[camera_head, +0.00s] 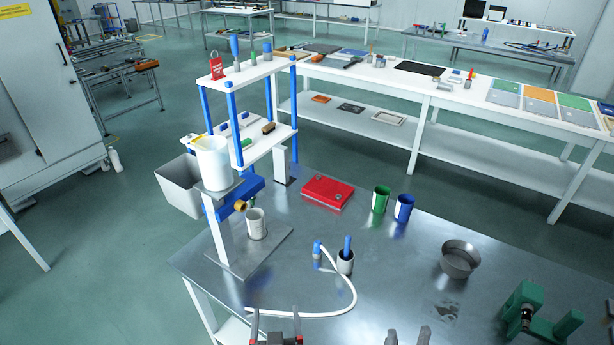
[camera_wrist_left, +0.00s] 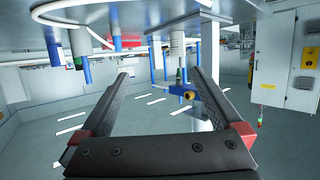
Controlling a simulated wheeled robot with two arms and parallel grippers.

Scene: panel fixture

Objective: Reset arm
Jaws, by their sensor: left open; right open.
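My left gripper (camera_head: 277,325) is at the bottom edge of the head view, in front of the metal table (camera_head: 400,265). In the left wrist view, which looks upside down, its two long dark fingers (camera_wrist_left: 160,78) are spread with nothing between them. My right gripper (camera_head: 408,336) is at the bottom edge of the head view, right of the left one; only its grey tips show. It is apart from the objects on the table. The rest of both arms is out of the head view.
A stand with a blue valve (camera_head: 240,190), white container (camera_head: 213,165) and cup (camera_head: 257,224) is at the table's left. A white hose (camera_head: 350,298) curves near the front. A red case (camera_head: 322,192), metal bowl (camera_head: 460,259) and green fixture (camera_head: 535,312) stand further right.

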